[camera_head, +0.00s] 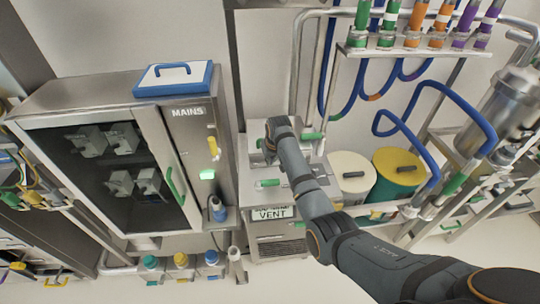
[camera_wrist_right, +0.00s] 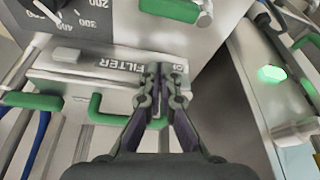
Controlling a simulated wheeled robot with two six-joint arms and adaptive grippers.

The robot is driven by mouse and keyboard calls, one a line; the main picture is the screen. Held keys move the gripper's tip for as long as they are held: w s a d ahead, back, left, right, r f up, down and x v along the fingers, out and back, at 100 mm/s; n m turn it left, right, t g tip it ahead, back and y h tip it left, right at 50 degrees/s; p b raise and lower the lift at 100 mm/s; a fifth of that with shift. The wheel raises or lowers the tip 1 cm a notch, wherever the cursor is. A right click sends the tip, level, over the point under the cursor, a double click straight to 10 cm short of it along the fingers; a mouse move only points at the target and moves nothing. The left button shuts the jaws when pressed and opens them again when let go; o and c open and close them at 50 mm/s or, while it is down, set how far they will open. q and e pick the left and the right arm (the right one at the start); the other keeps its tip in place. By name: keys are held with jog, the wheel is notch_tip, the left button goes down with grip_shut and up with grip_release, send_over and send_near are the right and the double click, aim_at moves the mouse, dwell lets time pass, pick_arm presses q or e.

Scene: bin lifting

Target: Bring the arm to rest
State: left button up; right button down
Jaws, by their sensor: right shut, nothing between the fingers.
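My right arm (camera_head: 325,212) reaches from the lower right of the head view up to the steel unit in the middle. My right gripper (camera_wrist_right: 161,78) shows in the wrist view with its dark fingers together and nothing between them. Its fingertips are in front of the panel marked FILTER (camera_wrist_right: 115,62), between green handles; whether they touch the panel cannot be told. In the head view the gripper is small and partly hidden by my wrist. My left gripper is not in view.
A steel cabinet marked MAINS (camera_head: 187,112) stands left, with a green lamp (camera_head: 207,174) and a green door handle (camera_head: 175,186). A VENT label (camera_head: 270,213) is below my arm. A cream drum (camera_head: 350,170) and a yellow-lidded drum (camera_head: 398,165) stand right, near pipes and blue hoses.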

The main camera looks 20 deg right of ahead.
jog(key=s+d+f, duration=0.3)
jog(key=s, duration=0.4)
jog(key=s+d+f, duration=0.2)
jog(key=s, duration=0.5)
jog(key=s+d+r+h, duration=0.1)
jog(key=s, duration=0.9)
jog(key=s+d+r, duration=0.1)
jog(key=s+r, duration=0.1)
jog(key=s, duration=0.9)
notch_tip(320, 180, down, 29)
jog(key=s+d+g+b, duration=0.2)
jog(key=s, duration=0.1)
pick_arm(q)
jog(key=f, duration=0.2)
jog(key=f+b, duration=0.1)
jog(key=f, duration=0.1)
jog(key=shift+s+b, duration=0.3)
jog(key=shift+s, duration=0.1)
pick_arm(e)
jog(key=s+d+f, duration=0.1)
jog(key=s+f, duration=1.6)
jog(key=shift+s+d+m+g, duration=0.25)
jog(key=shift+s+m+g, duration=0.05)
jog(key=shift+s+g, duration=0.1)
